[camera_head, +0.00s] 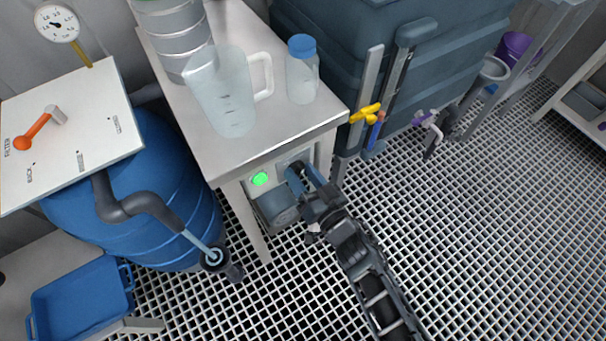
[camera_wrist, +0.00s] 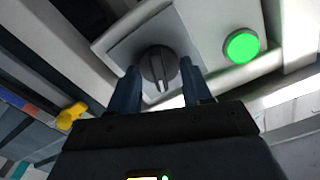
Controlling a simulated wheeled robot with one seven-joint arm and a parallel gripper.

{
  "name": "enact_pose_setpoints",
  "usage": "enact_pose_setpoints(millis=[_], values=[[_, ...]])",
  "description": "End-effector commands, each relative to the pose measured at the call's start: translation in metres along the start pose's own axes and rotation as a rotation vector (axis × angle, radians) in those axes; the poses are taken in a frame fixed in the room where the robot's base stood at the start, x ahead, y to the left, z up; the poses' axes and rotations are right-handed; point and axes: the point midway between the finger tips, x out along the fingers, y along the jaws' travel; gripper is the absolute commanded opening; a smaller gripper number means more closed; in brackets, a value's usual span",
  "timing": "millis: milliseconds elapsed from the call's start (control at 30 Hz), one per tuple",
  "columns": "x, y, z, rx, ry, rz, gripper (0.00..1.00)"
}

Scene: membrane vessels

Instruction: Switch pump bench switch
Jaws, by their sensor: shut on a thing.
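The pump bench switch is a dark grey rotary knob (camera_wrist: 159,68) on a grey plate under the bench top. In the wrist view my gripper (camera_wrist: 164,82) has one finger on each side of the knob and is shut on it. The knob's pointer ridge runs nearly up and down in that view. A lit green round lamp (camera_wrist: 242,46) sits beside the plate; it also shows in the head view (camera_head: 260,179). In the head view my gripper (camera_head: 301,176) reaches the panel at the bench's front and mostly hides the knob.
The bench top (camera_head: 215,150) above holds a clear jug (camera_head: 226,95) and a blue-capped bottle (camera_head: 302,72). A grey motor-like pump (camera_head: 277,206) sits below the panel. A yellow valve handle (camera_head: 365,113) stands to the right. A blue drum (camera_head: 165,225) stands left.

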Motion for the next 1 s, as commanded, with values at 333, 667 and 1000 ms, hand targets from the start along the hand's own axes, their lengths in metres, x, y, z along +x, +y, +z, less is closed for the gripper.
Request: enact_pose_setpoints(millis=[333, 667, 1000], values=[[-0.0004, -0.0003, 0.0012, -0.301, 0.001, 0.000, 0.18], [-0.0003, -0.0012, 0.0018, -0.605, 0.001, 0.001, 0.18], [-0.0005, -0.0025, 0.0025, -0.836, 0.000, 0.000, 0.18]])
